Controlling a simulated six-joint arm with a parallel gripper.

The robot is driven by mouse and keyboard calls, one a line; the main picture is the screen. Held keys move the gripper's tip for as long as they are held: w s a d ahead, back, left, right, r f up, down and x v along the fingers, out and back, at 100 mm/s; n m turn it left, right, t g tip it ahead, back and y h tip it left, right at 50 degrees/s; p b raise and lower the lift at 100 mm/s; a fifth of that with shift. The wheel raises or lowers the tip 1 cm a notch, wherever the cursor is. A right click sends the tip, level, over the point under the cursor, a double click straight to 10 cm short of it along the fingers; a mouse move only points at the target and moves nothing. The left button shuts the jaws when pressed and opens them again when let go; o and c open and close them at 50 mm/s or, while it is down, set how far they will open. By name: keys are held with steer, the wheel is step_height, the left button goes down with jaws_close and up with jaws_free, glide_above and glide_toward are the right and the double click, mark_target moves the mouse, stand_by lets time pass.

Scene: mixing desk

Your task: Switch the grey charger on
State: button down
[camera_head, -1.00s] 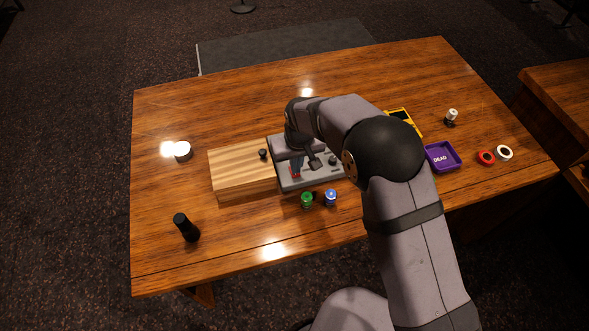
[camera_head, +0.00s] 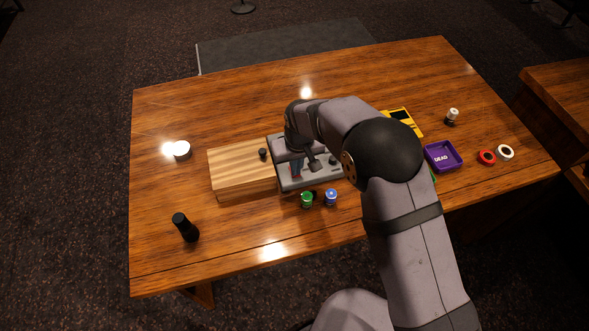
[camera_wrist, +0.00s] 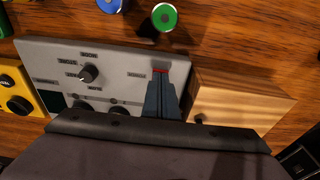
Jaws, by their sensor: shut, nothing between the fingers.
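The grey charger (camera_head: 322,177) is a flat grey box, partly hidden by my arm in the head view. In the wrist view its panel (camera_wrist: 115,67) shows a dark knob (camera_wrist: 88,74), small labels, and more knobs partly hidden at the bottom. A small red part (camera_wrist: 160,70), seemingly a switch, shows right at my fingertips, near the panel edge beside the wooden block. My gripper (camera_wrist: 160,82) is shut and empty, its fingers pointing down over that red part; it also shows in the head view (camera_head: 297,174). I cannot tell whether the tips touch it.
A wooden block (camera_head: 240,172) with a small black knob adjoins the charger. Green (camera_head: 307,199) and blue (camera_head: 330,197) capped items stand in front. A yellow device (camera_head: 404,118) and purple tray (camera_head: 443,157) are to the right.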

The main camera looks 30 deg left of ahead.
step_height(320, 180, up, 7)
steer(key=p, duration=0.4)
steer(key=shift+p, duration=0.35)
stand_by(0.4)
steer(key=shift+f, duration=0.1)
steer(key=d+r+m+h, duration=0.15)
steer(key=d+r, duration=0.25)
steer(key=d, duration=0.9)
steer(key=d+r+m+y, duration=0.1)
steer(key=d+r+m, duration=0.25)
steer(key=d, duration=0.85)
steer(key=s+d+r+m+g, duration=0.1)
steer(key=s+d+m, duration=0.3)
steer(key=s+d, duration=0.9)
steer(key=shift+d+r+h, duration=0.15)
steer(key=shift+d+h, duration=0.2)
steer(key=shift+d, duration=0.9)
